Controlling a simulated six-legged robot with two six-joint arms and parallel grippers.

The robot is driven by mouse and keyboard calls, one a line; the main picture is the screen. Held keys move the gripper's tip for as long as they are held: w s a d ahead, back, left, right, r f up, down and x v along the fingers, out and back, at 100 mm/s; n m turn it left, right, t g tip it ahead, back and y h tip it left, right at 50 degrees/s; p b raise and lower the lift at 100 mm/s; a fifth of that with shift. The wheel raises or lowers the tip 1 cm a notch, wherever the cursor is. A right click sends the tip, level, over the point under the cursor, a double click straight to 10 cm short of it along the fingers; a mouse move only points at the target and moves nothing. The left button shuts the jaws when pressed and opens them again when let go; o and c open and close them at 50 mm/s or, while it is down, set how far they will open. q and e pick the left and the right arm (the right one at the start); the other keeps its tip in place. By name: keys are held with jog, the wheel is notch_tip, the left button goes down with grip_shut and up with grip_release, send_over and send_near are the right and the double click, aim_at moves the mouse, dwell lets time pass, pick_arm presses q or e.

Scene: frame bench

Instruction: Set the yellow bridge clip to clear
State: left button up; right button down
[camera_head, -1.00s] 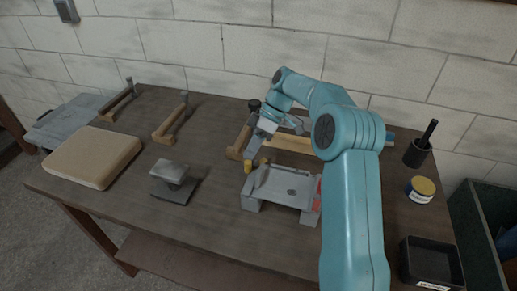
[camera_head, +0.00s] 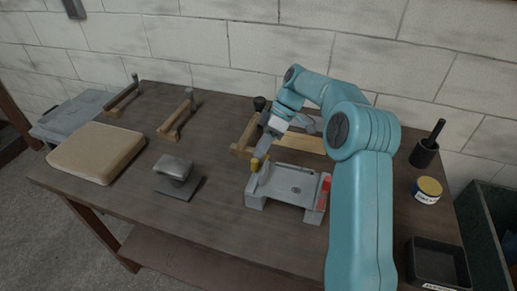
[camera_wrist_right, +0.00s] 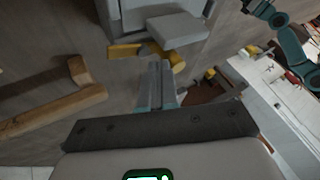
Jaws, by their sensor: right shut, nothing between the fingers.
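The grey fixture (camera_head: 290,188) stands on the bench, with a red part (camera_head: 323,192) at its right side. The yellow bridge clip (camera_head: 255,164) is at its back left corner, beside an upright grey piece. My right gripper (camera_head: 260,153) comes down at the clip with its fingers shut and empty. In the right wrist view, the shut fingers (camera_wrist_right: 157,80) point at the clip (camera_wrist_right: 177,58), whose yellow shows on either side of the fingertips. I cannot tell whether they touch it. A grey block (camera_wrist_right: 177,29) covers part of it. My left gripper is out of view.
A wooden frame (camera_head: 298,143) lies behind the fixture. A grey handled block (camera_head: 175,170) and a tan pad (camera_head: 97,152) are to the left. A black cup (camera_head: 424,153), a yellow-lidded jar (camera_head: 426,190) and a black tray (camera_head: 438,262) are to the right.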

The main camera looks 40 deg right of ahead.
dwell(0.3)
jog(key=w+p+v, duration=0.1)
jog(key=p+v, duration=0.3)
jog(key=v, duration=0.8)
jog(key=shift+s, duration=0.45)
